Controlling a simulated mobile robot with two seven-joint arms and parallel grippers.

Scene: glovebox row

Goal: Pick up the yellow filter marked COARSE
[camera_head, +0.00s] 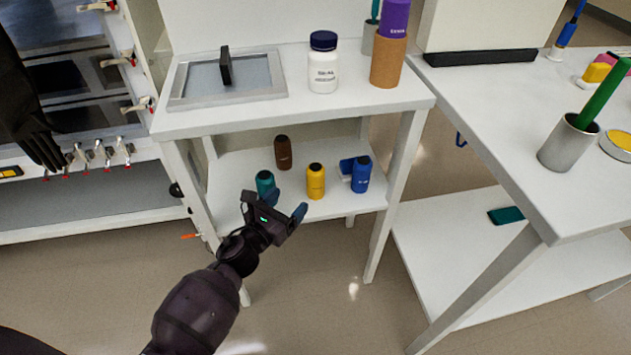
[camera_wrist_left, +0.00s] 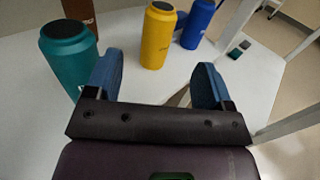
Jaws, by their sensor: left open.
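A yellow filter (camera_head: 316,182) with a dark top stands upright on the lower shelf of the small white table; its marking is too small to read. In the left wrist view the yellow filter (camera_wrist_left: 157,38) stands ahead of my fingers, a little left of the middle between them. My left gripper (camera_head: 287,203) is open and empty at the shelf's front edge, its blue fingers (camera_wrist_left: 158,85) apart and not around the filter. A teal filter (camera_head: 265,183) stands close by the left finger. My right gripper is not in view.
A brown filter (camera_head: 283,153) stands behind, and a blue filter (camera_head: 361,174) stands right of the yellow one, with another blue piece beside it. The table legs (camera_head: 396,195) flank the shelf. The upper top holds a white bottle (camera_head: 323,65) and a grey tray (camera_head: 190,92).

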